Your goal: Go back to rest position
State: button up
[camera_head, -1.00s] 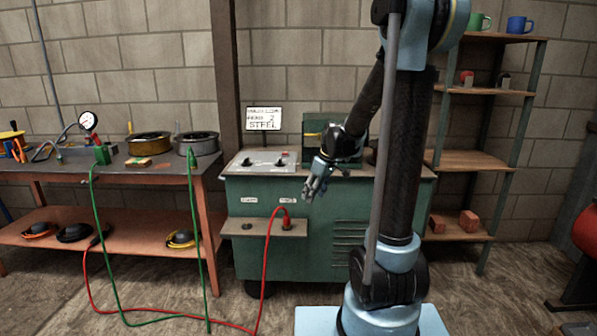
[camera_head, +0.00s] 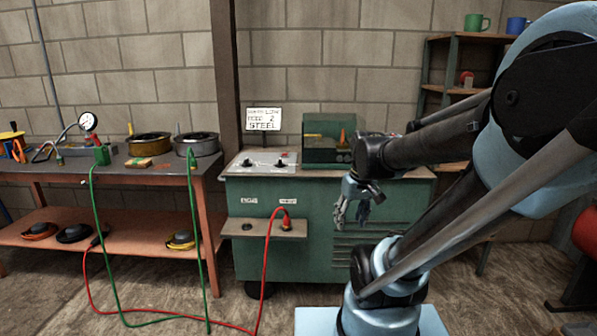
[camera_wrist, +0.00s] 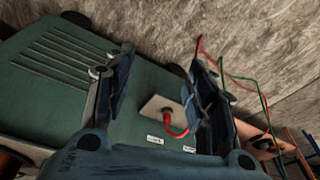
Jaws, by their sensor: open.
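My gripper (camera_head: 351,213) hangs in front of the green cabinet (camera_head: 300,250), right of the small shelf on the cabinet's front, with its fingers pointing down. In the wrist view the two fingers of my gripper (camera_wrist: 160,95) are spread apart with nothing between them. The cabinet's green face (camera_wrist: 60,85) and its vent slots show behind the fingers. My arm is bent low, with its large elbow at the right side of the head view.
A red cable (camera_head: 268,250) plugs into the cabinet's small shelf (camera_head: 258,228) and runs along the floor. A green cable (camera_head: 95,230) hangs from the workbench (camera_head: 110,172) at left. A shelf rack (camera_head: 428,75) stands behind my arm.

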jog(key=s+d+f+m+h, duration=0.1)
jog(key=s+d+f+m, duration=0.2)
jog(key=s, duration=0.5)
jog(key=shift+s+f, duration=0.15)
jog(key=shift+f, duration=0.4)
jog(key=shift+d, duration=0.1)
jog(key=shift+w+f, duration=0.2)
jog(key=shift+w, duration=0.25)
